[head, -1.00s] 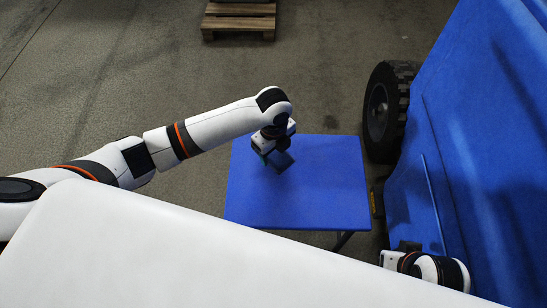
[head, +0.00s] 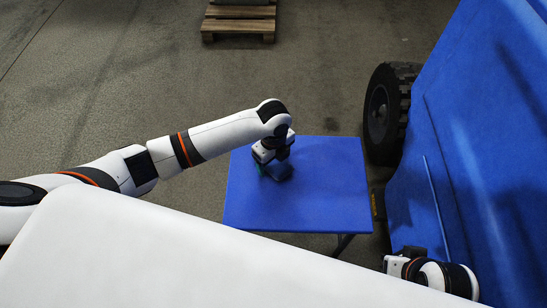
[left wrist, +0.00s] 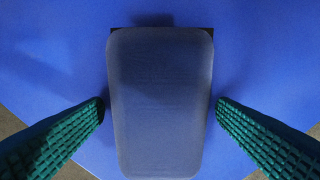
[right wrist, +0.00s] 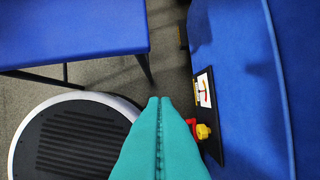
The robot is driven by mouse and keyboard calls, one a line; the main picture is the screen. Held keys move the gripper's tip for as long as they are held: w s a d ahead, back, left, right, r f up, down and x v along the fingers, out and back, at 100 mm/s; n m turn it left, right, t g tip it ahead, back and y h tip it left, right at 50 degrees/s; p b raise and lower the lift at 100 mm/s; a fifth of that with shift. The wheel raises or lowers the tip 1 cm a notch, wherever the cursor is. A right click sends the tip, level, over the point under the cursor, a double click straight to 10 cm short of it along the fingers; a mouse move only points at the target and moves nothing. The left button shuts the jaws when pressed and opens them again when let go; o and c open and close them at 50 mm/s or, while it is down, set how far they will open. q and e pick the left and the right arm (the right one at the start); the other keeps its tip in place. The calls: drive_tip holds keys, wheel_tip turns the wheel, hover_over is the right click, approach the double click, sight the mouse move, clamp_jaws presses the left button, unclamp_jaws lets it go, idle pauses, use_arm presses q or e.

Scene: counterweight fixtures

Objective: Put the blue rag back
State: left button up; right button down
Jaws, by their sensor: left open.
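A dull grey-blue, rounded slab (left wrist: 160,100) shows in the left wrist view, and it may be the blue rag. It is between the two green ribbed fingers of my left gripper (left wrist: 160,106), with a narrow gap at each side. My left gripper (head: 273,172) is open, low over the blue table (head: 325,185) near its far left part. A dark patch beside it in the head view is slab or shadow; I cannot tell which. My right gripper (right wrist: 160,105) has its teal fingers together with nothing visible between them. It is at lower right in the head view (head: 392,264).
A large blue body (head: 470,130) with a black wheel (head: 385,112) stands right of the table. A wooden pallet (head: 238,25) lies at the back. The right wrist view shows a dark panel with a red and yellow knob (right wrist: 200,130). Most of the tabletop is clear.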

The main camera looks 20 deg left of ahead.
use_arm(q)
wheel_tip(320, 180, up, 4)
drive_tip(key=shift+w+f+p, duration=0.1)
drive_tip(key=shift+f+p, duration=0.1)
drive_tip(key=shift+p, duration=0.5)
wheel_tip(320, 180, up, 9)
drive_tip(key=p, duration=0.2)
drive_tip(key=shift+f, duration=0.15)
use_arm(e)
drive_tip(key=s+x, duration=0.1)
drive_tip(key=x, duration=0.8)
drive_tip(key=shift+f+g, duration=0.2)
drive_tip(key=shift+g, duration=0.1)
use_arm(q)
drive_tip(key=shift+f, duration=0.1)
use_arm(e)
drive_tip(key=shift+s+a, duration=0.1)
drive_tip(key=shift+s, duration=0.05)
